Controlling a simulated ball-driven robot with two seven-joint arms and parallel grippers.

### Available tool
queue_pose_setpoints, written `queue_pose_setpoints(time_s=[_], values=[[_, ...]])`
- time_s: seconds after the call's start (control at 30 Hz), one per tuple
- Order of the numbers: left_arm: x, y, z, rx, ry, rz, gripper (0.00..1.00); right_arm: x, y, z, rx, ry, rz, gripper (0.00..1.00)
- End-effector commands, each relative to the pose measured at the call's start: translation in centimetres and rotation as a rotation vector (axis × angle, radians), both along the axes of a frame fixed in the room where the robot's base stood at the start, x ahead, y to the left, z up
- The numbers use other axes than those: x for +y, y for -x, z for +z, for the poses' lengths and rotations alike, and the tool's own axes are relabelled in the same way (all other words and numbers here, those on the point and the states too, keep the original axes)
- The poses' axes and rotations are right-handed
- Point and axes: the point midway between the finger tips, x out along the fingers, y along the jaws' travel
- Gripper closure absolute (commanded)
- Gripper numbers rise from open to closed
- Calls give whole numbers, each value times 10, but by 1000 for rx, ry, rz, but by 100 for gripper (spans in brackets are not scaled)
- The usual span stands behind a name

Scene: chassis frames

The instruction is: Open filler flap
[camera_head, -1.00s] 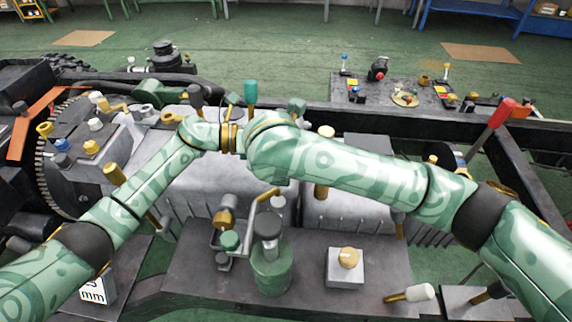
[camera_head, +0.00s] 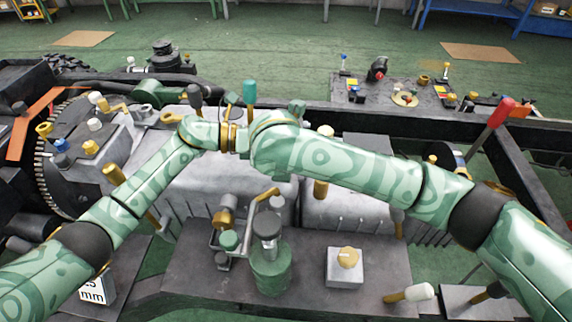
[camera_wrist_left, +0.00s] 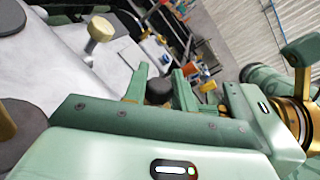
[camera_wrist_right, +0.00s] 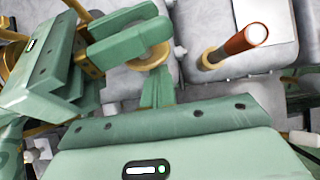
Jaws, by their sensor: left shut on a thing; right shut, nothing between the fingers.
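My left gripper (camera_wrist_left: 158,90) has its two fingers around a dark round knob (camera_wrist_left: 159,91) in the left wrist view. The right wrist view shows the left gripper (camera_wrist_right: 128,32) from the side, just above a round gold piece (camera_wrist_right: 152,58). That piece may belong to the filler flap; I cannot tell whether it is open. My right gripper (camera_wrist_right: 157,85) is shut and empty, its fingertips close beside the gold piece; contact is unclear. In the head view my arms meet at centre and hide both fingertips and the gold piece.
A red-brown handle with a gold collar (camera_wrist_right: 235,45) stands right of the right gripper. A green bottle-like part (camera_head: 270,270) and a knobbed box (camera_head: 345,268) stand in front.

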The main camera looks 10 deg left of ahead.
Motion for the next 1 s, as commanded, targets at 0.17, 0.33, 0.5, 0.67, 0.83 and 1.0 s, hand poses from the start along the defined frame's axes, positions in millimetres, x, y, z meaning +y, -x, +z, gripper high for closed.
queue_pose_setpoints(time_s=[0.17,0.33,0.5,0.67,0.83,1.0], values=[[-2,3,0,3,1,-9,53,-1,-5,9,-22,-3,-6,100],[-2,2,0,3,1,-8,53,-1,-4,7,-18,-2,-5,100],[10,4,1,2,-1,-6,53,-1,-4,6,-16,-1,-4,100],[43,11,5,4,-2,-4,53,-1,-4,5,-15,-1,-4,100],[81,20,11,5,-1,-5,53,-1,-3,5,-14,-1,-4,100],[107,25,16,5,1,-7,53,-1,-3,5,-14,-1,-4,100]])
